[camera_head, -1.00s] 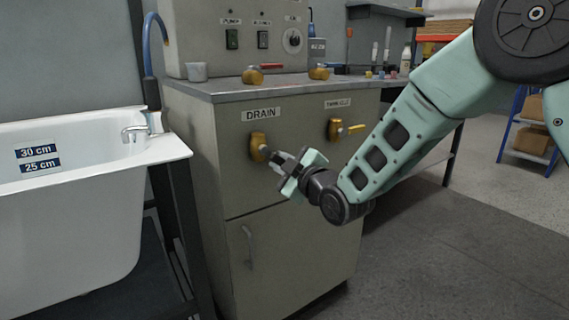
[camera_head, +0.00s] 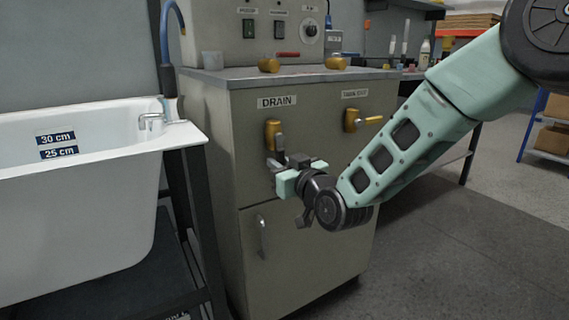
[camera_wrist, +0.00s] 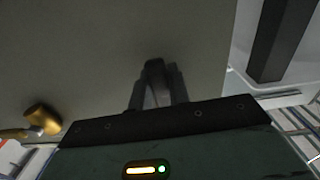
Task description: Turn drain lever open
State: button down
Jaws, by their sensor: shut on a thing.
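The drain valve (camera_head: 272,131) is a brass body on the grey cabinet front under the DRAIN label (camera_head: 277,102). Its dark drain lever (camera_head: 279,145) hangs roughly downward from the brass body. My gripper (camera_head: 279,160) is at the lower end of the lever, just below the valve, and is shut on it. In the wrist view the dark fingers (camera_wrist: 157,88) come close together in front of the cabinet face. The lever's end is mostly hidden by the fingers.
A second brass valve (camera_head: 354,119) with a yellow handle sits to the right on the cabinet (camera_head: 300,215). The white bathtub (camera_head: 80,210) stands at left on a dark frame. Brass knobs (camera_head: 268,65) are on the cabinet top. Open floor lies at right.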

jog(key=shift+s+a+m, duration=0.1)
jog(key=shift+a+m, duration=0.05)
jog(key=shift+m, duration=0.25)
jog(key=c, duration=1.3)
grip_release()
jog(key=p+v, duration=0.4)
jog(key=v, duration=1.3)
jog(key=shift+s, duration=0.2)
